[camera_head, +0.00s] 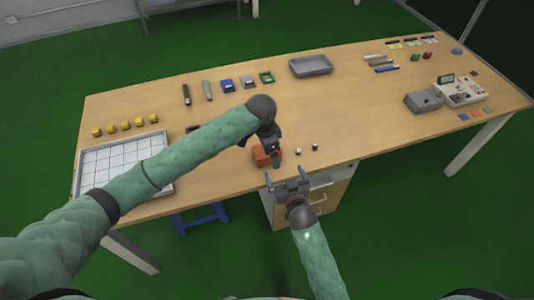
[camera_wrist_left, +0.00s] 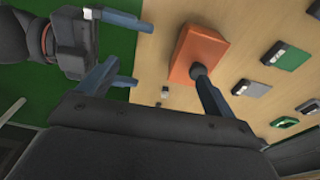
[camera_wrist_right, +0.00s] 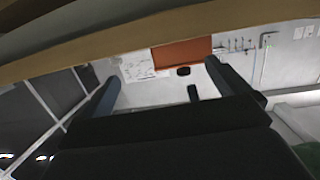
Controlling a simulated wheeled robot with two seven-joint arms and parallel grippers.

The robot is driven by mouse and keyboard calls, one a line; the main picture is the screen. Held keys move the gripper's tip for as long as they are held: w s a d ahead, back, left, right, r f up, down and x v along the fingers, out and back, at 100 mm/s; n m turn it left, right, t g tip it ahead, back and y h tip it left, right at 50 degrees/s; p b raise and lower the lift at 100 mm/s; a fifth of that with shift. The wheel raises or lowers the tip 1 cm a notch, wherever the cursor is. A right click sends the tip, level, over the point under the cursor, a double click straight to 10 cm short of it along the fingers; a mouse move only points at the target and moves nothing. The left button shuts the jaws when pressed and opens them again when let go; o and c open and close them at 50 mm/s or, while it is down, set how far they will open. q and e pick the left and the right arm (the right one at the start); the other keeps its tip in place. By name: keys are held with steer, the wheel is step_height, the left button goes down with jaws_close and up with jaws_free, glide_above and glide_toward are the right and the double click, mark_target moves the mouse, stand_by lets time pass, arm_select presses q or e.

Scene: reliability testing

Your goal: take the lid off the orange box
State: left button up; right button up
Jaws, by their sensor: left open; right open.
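The orange box (camera_head: 263,157) stands on the table near its front edge, partly hidden by my left gripper in the head view. Its orange top with a dark round knob (camera_wrist_left: 199,69) shows in the left wrist view. My left gripper (camera_head: 272,155) is open, pointing down beside the box. One of its fingers overlaps the knob in the left wrist view; I cannot tell whether they touch. My right gripper (camera_head: 287,175) is open and empty at the table's front edge, just in front of the box. The orange box (camera_wrist_right: 183,52) also shows in the right wrist view.
Two small dark-and-white pieces (camera_head: 307,149) lie right of the box. A white gridded tray (camera_head: 85,185) and several yellow pieces (camera_head: 125,125) are at the left. A grey tray (camera_head: 311,66) lies at the back. A drawer cabinet (camera_head: 330,190) stands below the front edge.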

arm_select(q)
steer(key=y, duration=0.2)
glide_toward(257, 152)
arm_select(e)
steer(key=shift+n+t+y, duration=0.4)
steer(key=shift+t+y, duration=0.4)
steer(key=shift+y, duration=0.1)
steer(key=a, duration=0.1)
steer(key=w+a, duration=0.2)
steer(key=shift+a+r, duration=0.3)
steer(key=shift+a, duration=0.05)
arm_select(q)
steer(key=shift+w+d, duration=0.2)
steer(key=shift+d, duration=0.05)
arm_select(e)
steer(key=shift+x, duration=3.85)
steer(key=c, duration=1.1)
arm_select(q)
step_height(257, 152, up, 4)
steer(key=f, duration=1.1)
steer(key=shift+s+a+f, duration=0.1)
steer(key=shift+a+f, duration=0.2)
steer(key=shift+f, duration=0.05)
steer(key=c, duration=1.2)
